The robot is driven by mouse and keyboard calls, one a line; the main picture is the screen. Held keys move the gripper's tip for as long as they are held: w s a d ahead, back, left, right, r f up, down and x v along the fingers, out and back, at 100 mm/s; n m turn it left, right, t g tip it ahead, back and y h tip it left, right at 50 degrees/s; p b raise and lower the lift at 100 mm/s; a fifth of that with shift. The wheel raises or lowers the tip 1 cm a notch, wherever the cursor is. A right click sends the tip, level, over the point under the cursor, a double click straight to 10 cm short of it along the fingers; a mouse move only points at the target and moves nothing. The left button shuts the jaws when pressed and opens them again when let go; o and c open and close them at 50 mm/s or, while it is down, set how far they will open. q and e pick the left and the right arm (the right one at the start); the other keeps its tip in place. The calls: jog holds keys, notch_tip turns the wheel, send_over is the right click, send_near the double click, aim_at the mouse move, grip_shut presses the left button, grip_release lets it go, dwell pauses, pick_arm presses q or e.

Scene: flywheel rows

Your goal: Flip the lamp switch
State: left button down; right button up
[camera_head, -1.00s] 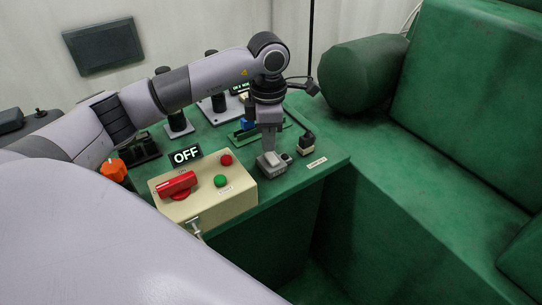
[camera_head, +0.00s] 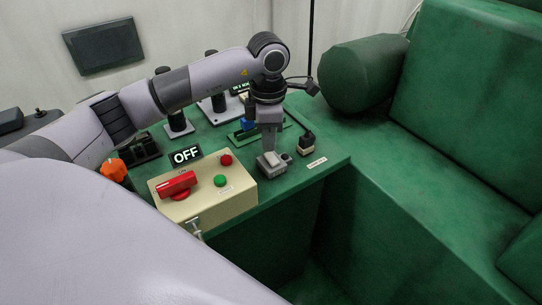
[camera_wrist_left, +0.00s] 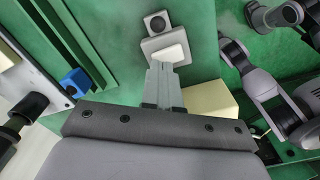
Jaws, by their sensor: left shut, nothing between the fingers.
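A small grey box with a pale rocker plate (camera_head: 272,164) stands near the front edge of the green console; it looks like the lamp switch, though I cannot read a name on it. My left gripper (camera_head: 268,149) points down at it, shut and empty. In the left wrist view, the tips of my left gripper (camera_wrist_left: 164,66) are at the near edge of the pale rocker plate (camera_wrist_left: 166,52). I cannot tell whether they press on it. My right gripper is not in view.
A green seat (camera_head: 470,90) is at right.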

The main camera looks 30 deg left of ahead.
aim_at(269, 154)
pick_arm(q)
jog(key=shift+f+b, duration=0.75)
jog(key=shift+f, duration=0.3)
dwell(0.4)
jog(key=shift+r+p, duration=2.55)
jog(key=shift+r, duration=1)
jog(key=shift+f, duration=0.1)
